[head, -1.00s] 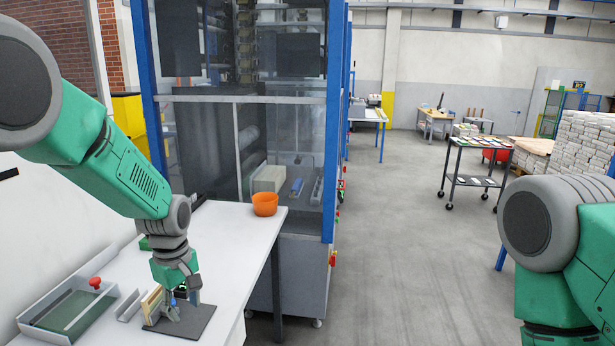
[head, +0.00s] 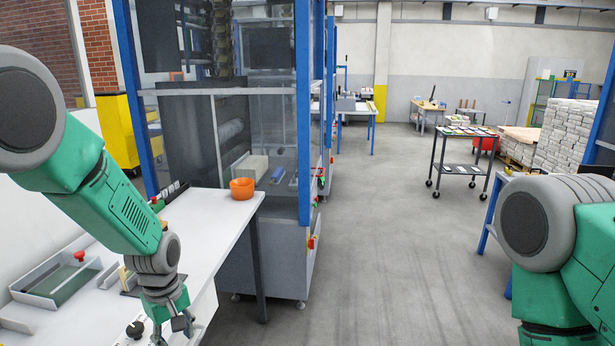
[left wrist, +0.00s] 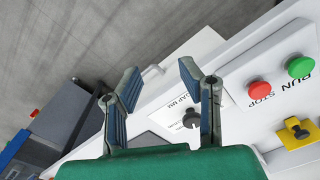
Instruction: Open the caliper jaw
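My left gripper (head: 174,328) is over the near part of the white bench in the head view. In the left wrist view my left gripper (left wrist: 158,72) is open, its blue-padded fingers wide apart with nothing held. A dark round knob (left wrist: 191,119) on a white panel labelled "GAP MM" shows between the fingers, nearer the right one; I cannot tell their distance from it. A dark knob (head: 135,330) also shows on the bench, left of the gripper. I cannot make out a caliper jaw for certain. My right gripper is out of view; only my right arm shows.
The panel bears a red STOP button (left wrist: 259,93), a green RUN button (left wrist: 300,67) and a yellow-plated switch (left wrist: 296,131). A grey tray (head: 62,282) and an orange bowl (head: 242,188) stand on the bench (head: 215,232).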

